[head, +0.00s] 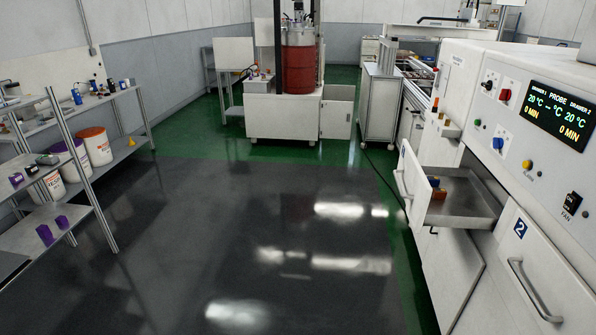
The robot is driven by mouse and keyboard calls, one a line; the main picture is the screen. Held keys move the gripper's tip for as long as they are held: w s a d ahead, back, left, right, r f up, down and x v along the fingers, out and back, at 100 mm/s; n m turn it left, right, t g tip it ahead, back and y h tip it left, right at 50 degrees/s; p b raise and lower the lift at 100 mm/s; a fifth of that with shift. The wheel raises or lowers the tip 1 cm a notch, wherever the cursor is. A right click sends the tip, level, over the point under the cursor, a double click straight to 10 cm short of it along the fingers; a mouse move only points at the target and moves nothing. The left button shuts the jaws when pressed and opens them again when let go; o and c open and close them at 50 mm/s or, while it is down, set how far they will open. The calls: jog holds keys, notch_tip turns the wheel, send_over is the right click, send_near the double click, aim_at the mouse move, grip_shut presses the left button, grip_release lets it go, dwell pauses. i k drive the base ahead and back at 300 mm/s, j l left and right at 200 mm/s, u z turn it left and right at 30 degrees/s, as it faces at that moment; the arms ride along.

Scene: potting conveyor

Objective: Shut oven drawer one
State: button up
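Oven drawer one (470,207) is pulled out of the white oven cabinet on the right, into the aisle. Its front panel (411,185) faces left, with a handle on its outer side. Small blue and orange-brown objects (437,188) lie in the drawer near its front. Drawer two (528,270), marked with a blue "2", sits nearer to me and looks shut. My gripper is not in view.
The control panel (530,120) with display, knobs and buttons is above the drawers. A metal shelf rack (85,180) with white buckets stands at left. A red drum machine (300,80) stands at the back. The dark floor between is clear.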

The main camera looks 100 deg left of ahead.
aim_at(467, 204)
jog(key=j+u, duration=0.1)
jog(key=u, duration=2.45)
jog(key=i+j, duration=0.2)
jog(key=i, duration=0.3)
jog(key=i+j+z, duration=0.1)
jog(key=i, duration=0.45)
jog(key=i+j, duration=0.25)
jog(key=i, duration=0.25)
jog(key=i+j+z, duration=0.1)
jog(key=i+j, duration=0.15)
jog(key=i, duration=0.25)
